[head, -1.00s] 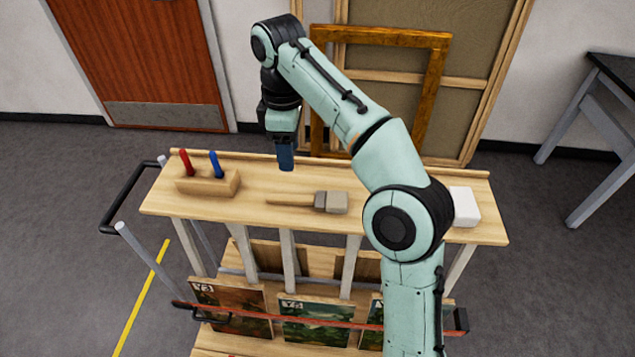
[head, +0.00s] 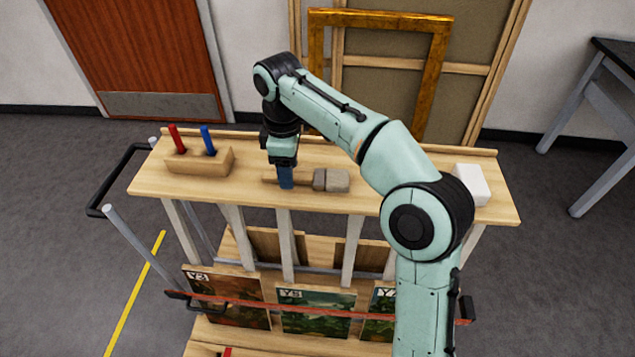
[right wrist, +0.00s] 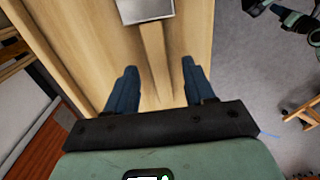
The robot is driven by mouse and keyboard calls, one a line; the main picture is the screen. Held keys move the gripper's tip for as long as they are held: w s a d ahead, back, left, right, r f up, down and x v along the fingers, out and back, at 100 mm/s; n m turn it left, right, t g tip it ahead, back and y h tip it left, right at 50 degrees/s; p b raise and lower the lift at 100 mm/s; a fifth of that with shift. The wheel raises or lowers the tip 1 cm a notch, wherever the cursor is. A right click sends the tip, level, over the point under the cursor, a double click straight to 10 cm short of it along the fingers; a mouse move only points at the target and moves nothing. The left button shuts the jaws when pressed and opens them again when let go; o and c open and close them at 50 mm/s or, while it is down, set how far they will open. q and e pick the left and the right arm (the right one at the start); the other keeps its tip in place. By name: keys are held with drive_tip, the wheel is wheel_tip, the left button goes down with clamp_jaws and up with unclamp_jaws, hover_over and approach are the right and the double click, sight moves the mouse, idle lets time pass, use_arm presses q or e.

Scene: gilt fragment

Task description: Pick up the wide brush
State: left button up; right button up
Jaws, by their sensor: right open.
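The wide brush (head: 331,180) lies flat on the wooden top of the cart, its broad head to the right and its thin handle to the left. My right gripper (head: 286,183) is at the handle in the head view, pointing down, and hides part of it. In the right wrist view the gripper (right wrist: 158,72) has its two blue fingers spread apart. The wooden handle of the brush (right wrist: 154,55) runs between them, with a gap on each side, and the grey metal ferrule is at the top edge. My left gripper is not in view.
A wooden block (head: 198,162) with a red and a blue handled tool stands left of the brush. A white block (head: 471,185) lies at the right end of the cart top (head: 240,198). A gilt frame (head: 436,80) leans behind the cart.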

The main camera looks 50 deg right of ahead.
drive_tip(key=shift+f, duration=0.55)
clamp_jaws()
drive_tip(key=shift+r, duration=0.1)
